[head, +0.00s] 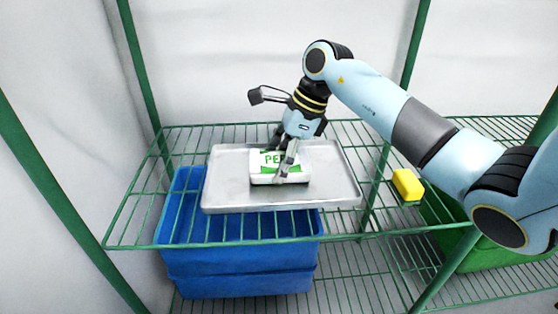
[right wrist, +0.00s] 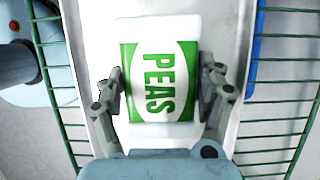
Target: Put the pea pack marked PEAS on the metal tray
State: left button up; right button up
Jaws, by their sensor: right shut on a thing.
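The pea pack (head: 265,163) is a white block with a green label marked PEAS. In the head view it is at the middle of the metal tray (head: 229,192), over the tray's surface; whether it touches the tray is hard to tell. My right gripper (head: 283,160) reaches down from above and is shut on the pack. In the right wrist view the pea pack (right wrist: 160,75) sits between the two fingers of the right gripper (right wrist: 165,95), one on each side. The metal tray (right wrist: 222,30) shows behind it. My left gripper is not in view.
The tray lies on a green wire shelf (head: 340,228). A yellow block (head: 407,185) lies on the shelf to the right of the tray. A blue crate (head: 240,262) stands below the shelf, and a green bin (head: 480,250) is at the lower right. Green posts stand at the corners.

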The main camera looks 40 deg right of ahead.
jog(key=o, duration=1)
jog(key=shift+f, duration=0.15)
jog(key=shift+c, duration=0.2)
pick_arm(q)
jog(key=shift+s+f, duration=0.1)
pick_arm(e)
jog(key=o, duration=0.5)
jog(key=shift+o, duration=0.2)
jog(key=shift+d+r, duration=0.1)
jog(key=shift+r, duration=0.35)
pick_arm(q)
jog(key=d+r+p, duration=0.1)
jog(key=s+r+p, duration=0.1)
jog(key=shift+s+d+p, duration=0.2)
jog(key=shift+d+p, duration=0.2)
pick_arm(e)
jog(key=v, duration=1.1)
jog(key=shift+s+r, duration=0.15)
jog(key=shift+r, duration=0.05)
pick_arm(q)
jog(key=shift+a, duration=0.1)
pick_arm(e)
jog(key=shift+d, duration=0.1)
